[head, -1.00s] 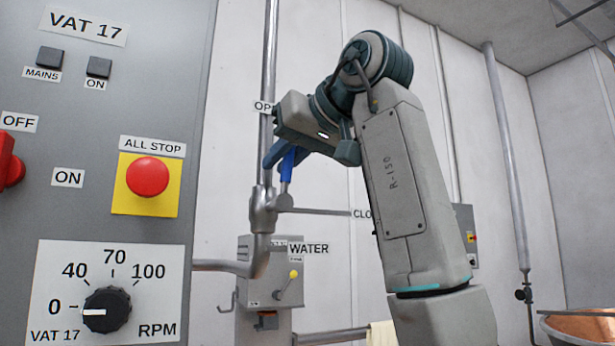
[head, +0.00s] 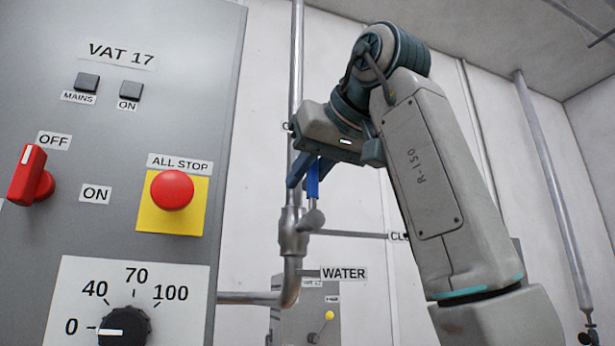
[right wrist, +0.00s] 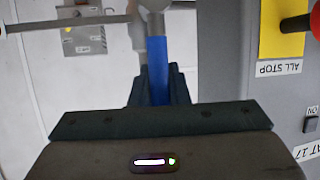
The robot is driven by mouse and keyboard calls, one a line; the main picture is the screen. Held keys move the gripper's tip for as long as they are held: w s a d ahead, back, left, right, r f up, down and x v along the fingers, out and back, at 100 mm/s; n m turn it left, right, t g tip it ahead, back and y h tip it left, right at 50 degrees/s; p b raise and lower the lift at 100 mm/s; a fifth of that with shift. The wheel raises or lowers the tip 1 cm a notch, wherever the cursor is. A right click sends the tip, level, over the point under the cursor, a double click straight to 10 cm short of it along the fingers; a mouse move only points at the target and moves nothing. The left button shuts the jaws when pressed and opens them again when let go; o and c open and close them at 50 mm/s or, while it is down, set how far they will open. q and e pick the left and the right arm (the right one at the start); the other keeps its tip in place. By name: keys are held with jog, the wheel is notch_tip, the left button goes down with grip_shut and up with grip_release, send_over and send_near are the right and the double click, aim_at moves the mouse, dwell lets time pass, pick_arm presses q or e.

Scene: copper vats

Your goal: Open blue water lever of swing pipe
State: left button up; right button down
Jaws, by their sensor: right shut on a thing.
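The blue water lever (head: 312,182) stands nearly upright above its valve (head: 294,232) on the grey pipe in the head view. It also shows in the right wrist view (right wrist: 156,58) as a blue bar running up to the grey valve. My right gripper (head: 305,174) is shut on the lever, its fingers on either side of it; it also shows in the right wrist view (right wrist: 158,88). The lever's upper end is hidden by the gripper. A "WATER" label (head: 344,273) is below the valve. My left gripper is not in view.
A grey VAT 17 control panel (head: 125,230) stands close on the left, with a red all-stop button (head: 172,190), a red switch (head: 30,176) and a dial (head: 125,327). A thin rod (head: 350,234) runs right from the valve to a partly hidden label. A grey box (head: 300,318) sits below.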

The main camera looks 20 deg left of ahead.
jog(key=c, duration=1.4)
grip_release()
jog(key=shift+s, duration=0.1)
